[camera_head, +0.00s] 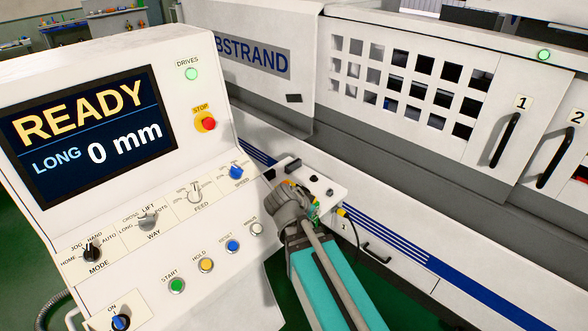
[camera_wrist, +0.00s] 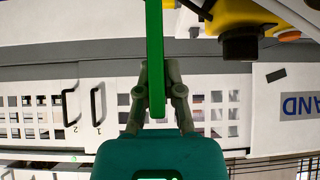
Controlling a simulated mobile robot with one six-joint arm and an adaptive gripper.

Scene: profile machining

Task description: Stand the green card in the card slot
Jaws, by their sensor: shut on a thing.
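The green card (camera_wrist: 154,50) shows edge-on in the wrist view as a tall green strip. My gripper (camera_wrist: 157,92) is shut on its lower part, and the card's far end runs out of the top of the picture. In the head view my gripper (camera_head: 308,207) is at the small white shelf (camera_head: 327,183) beside the control panel. Only a small green bit shows there past the wrist. I cannot make out the card slot for certain in either view; my arm covers part of the shelf.
The control panel (camera_head: 150,190) with its knobs and buttons stands close on the left. A yellow-and-black part (camera_wrist: 240,40) is right of the card in the wrist view. A black cable (camera_head: 357,228) hangs at the shelf's right. The machine's doors (camera_head: 500,110) are shut behind.

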